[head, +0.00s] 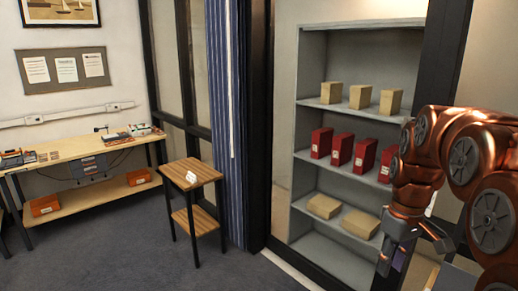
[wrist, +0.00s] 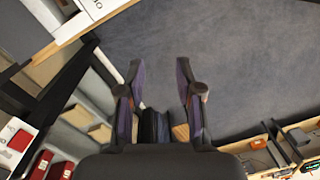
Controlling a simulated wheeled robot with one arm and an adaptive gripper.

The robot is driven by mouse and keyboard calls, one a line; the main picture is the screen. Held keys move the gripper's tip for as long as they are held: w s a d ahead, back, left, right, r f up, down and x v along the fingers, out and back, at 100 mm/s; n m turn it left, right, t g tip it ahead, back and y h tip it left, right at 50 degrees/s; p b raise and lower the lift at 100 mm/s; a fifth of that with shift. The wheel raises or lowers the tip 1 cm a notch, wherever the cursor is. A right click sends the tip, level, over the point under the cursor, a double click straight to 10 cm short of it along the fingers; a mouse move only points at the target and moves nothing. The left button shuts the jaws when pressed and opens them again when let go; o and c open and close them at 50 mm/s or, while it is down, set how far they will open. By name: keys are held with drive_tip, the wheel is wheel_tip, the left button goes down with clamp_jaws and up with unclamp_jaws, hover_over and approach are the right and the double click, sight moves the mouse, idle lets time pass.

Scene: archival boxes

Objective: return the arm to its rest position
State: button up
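My copper-coloured arm reaches in from the right of the head view, bent, with my gripper (head: 410,254) hanging low in front of the shelf unit's right side. In the wrist view my gripper (wrist: 160,78) has its two dark fingers spread wide apart. Only grey carpet shows between the fingertips, and nothing is held. My gripper appears clear of the shelves and of the boxes on them.
A grey shelf unit (head: 309,85) holds tan boxes (head: 360,97), red boxes (head: 341,149) and flat tan boxes (head: 324,206). A small wooden stool (head: 191,172) stands left of it. A workbench (head: 75,150) lines the left wall. Carpet (head: 140,255) is free in front.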

drive_tip(key=s+a+f+m, duration=0.2)
drive_tip(key=s+a+f, duration=0.2)
drive_tip(key=s, duration=0.8)
drive_tip(key=s+a+f+m+g, duration=0.1)
drive_tip(key=s+a+f, duration=0.4)
drive_tip(key=s, duration=0.8)
drive_tip(key=shift+a+f+m+b, duration=0.25)
drive_tip(key=shift+a+m+b, duration=0.15)
drive_tip(key=shift+a, duration=0.3)
drive_tip(key=shift+d, duration=0.1)
